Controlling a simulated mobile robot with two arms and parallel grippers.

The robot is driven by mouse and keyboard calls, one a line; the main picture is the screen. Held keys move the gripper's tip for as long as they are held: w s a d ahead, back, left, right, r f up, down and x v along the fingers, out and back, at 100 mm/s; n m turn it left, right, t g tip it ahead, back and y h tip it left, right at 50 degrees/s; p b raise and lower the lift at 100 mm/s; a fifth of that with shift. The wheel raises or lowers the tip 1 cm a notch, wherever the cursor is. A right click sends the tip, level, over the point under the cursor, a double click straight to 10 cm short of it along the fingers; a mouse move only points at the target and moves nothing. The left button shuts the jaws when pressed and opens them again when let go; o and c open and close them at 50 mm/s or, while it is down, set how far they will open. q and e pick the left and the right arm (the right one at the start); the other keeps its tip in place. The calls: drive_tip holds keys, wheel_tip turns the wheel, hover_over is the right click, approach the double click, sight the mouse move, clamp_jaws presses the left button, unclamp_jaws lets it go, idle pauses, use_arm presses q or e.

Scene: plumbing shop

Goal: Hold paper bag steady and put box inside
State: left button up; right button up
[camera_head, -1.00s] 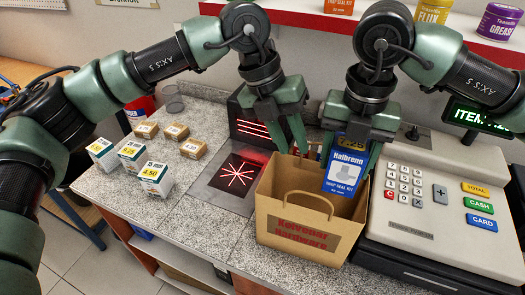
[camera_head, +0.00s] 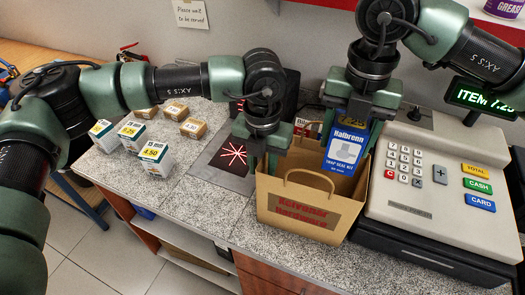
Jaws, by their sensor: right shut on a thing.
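The brown paper bag (camera_head: 300,232) stands open on the counter, its front handle upright and its front lettered "Kolvonar Hardware". My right gripper (camera_head: 357,135) is shut on the blue and white Halbrenn box (camera_head: 344,150), a trap seal kit. The box is upright over the right part of the bag's mouth, its lower end just at or inside the opening; the bag's inside is partly hidden. My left gripper (camera_head: 262,150) points down at the bag's left rim with its fingers apart. Whether it touches the bag is unclear.
The cash register (camera_head: 420,190) stands close to the bag's right. Several white boxes (camera_head: 154,160) and small brown boxes (camera_head: 193,128) stand at the left of the counter. A dark scanner plate (camera_head: 228,158) lies left of the bag. The counter's front edge is near the bag.

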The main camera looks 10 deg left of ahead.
use_arm(q)
drive_tip(key=shift+f, duration=0.6)
clamp_jaws()
idle(1.1)
